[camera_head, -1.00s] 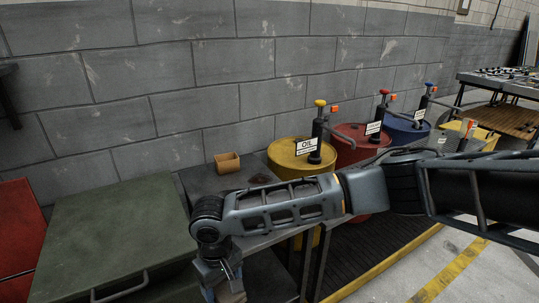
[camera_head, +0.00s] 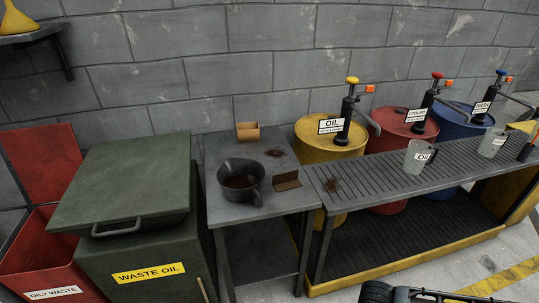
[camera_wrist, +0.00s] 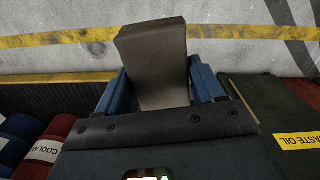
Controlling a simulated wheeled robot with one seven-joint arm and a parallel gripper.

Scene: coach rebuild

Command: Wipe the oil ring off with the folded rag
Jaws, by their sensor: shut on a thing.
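In the wrist view my gripper (camera_wrist: 157,88) is shut on a grey-beige folded pad, which looks like the folded rag (camera_wrist: 152,50), between its blue fingers. It is over the floor, apart from the table. The head view does not show the gripper; only part of my arm shows at the bottom right. A dark brown oil stain (camera_head: 273,152) lies on the grey side table (camera_head: 222,150), behind the jug. Another dark stain (camera_head: 332,185) marks the left end of the slatted bench (camera_head: 380,176). I cannot tell which is the oil ring.
A dark jug (camera_head: 240,180) with brown liquid and a brown folded piece (camera_head: 287,181) stand on the side table, with a tan block (camera_head: 247,131) behind. Clear jugs (camera_head: 419,157) stand on the bench before pump drums. The green waste oil bin (camera_head: 125,185) is left.

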